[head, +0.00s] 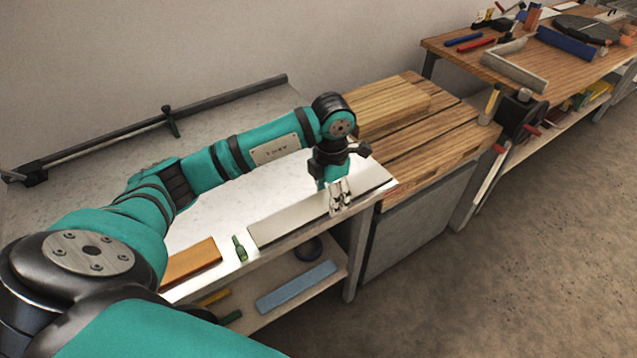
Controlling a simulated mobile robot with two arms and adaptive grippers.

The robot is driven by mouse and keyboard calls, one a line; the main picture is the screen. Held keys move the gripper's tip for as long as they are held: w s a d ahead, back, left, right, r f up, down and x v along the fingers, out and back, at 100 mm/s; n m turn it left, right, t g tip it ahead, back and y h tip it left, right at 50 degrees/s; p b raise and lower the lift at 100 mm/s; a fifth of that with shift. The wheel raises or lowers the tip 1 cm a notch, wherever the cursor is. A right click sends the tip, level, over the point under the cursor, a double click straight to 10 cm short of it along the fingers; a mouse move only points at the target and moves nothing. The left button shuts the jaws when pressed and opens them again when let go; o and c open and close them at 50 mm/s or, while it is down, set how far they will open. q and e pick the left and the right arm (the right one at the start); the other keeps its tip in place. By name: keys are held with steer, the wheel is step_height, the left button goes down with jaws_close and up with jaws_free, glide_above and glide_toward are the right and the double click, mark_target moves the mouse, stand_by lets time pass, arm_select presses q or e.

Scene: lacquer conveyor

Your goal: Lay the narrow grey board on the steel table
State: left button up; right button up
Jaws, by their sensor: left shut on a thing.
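The narrow grey board (288,220) is a long flat strip along the front edge of a pale-topped table (215,205), which appears to be the steel table. My left gripper (340,208) points down at the right part of the board and is shut on it. The fingers hide a little of the board. From this angle I cannot tell whether the board rests on the top or is held just above it. My right gripper is not in view.
A blue board (296,287) lies on the shelf below. A slatted wooden table (425,140) stands to the right. A dark rail (215,105) runs behind.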

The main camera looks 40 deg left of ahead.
arm_select(q)
steer(key=w+a, duration=0.2)
steer(key=a, duration=0.2)
steer(key=shift+w+a+f+p, duration=0.1)
steer(key=shift+w+f+p, duration=0.1)
steer(key=shift+w+p, duration=0.2)
step_height(320, 180, down, 3)
steer(key=shift+r+p, duration=0.2)
steer(key=shift+p, duration=0.45)
steer(key=shift+f, duration=0.5)
steer(key=shift+f, duration=0.2)
steer(key=o, duration=1.4)
steer(key=shift+c, duration=0.2)
steer(key=shift+r, duration=0.1)
